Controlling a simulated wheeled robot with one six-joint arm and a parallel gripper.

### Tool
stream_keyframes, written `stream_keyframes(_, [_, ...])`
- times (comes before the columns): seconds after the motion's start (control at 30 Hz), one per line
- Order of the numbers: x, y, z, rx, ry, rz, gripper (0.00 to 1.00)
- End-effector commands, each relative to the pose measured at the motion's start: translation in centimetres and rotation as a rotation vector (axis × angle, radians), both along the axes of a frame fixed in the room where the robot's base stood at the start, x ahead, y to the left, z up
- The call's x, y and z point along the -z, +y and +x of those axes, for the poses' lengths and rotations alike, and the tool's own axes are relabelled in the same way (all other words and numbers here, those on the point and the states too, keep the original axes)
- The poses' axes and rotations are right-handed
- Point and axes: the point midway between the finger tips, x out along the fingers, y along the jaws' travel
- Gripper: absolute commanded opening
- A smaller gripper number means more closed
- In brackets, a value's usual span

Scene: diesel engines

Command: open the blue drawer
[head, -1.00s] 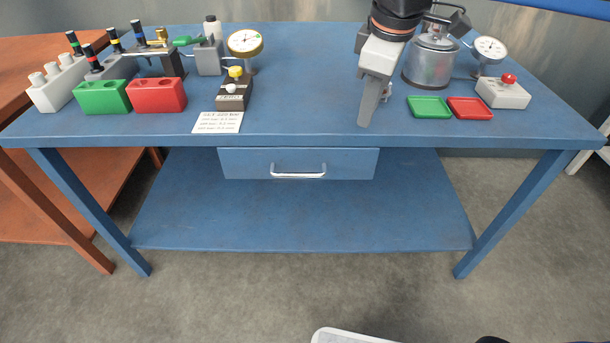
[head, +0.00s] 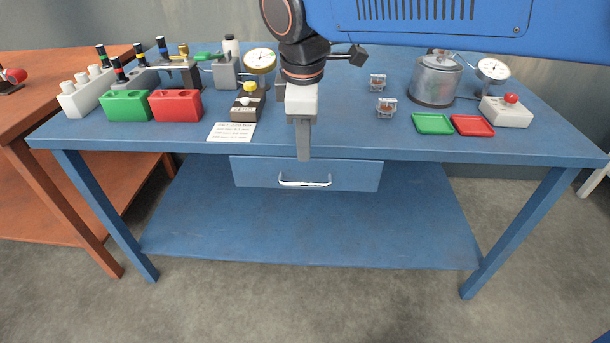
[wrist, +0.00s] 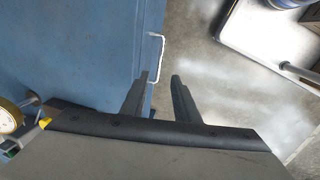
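The blue drawer (head: 350,176) sits under the front edge of the blue table and looks shut. Its pale bar handle (head: 305,181) is on the middle of its front. In the wrist view the handle (wrist: 157,58) stands out from the blue edge, ahead of the fingers. My gripper (head: 303,158) hangs pointing down at the table's front edge, just above the handle in the head view. In the wrist view my gripper (wrist: 162,78) shows two dark fingers apart with nothing between them. The handle is beyond the fingertips, in line with the left finger and the gap.
Green (head: 433,124) and red (head: 472,125) trays lie right. The space before the drawer looks clear.

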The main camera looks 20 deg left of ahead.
Motion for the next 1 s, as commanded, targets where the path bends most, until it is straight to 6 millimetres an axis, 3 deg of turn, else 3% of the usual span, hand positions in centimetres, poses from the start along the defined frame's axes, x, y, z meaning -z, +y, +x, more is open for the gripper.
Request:
stream_keyframes(0.3, [5.7, 0.2, 1.0, 0.0, 0.002, -0.003, 0.28])
stream_keyframes(0.6, [10.0, 0.4, 1.8, 0.001, 0.001, -0.001, 0.28])
stream_keyframes(1.0, [11.4, 0.5, 2.1, 0.001, -0.001, 0.001, 0.28])
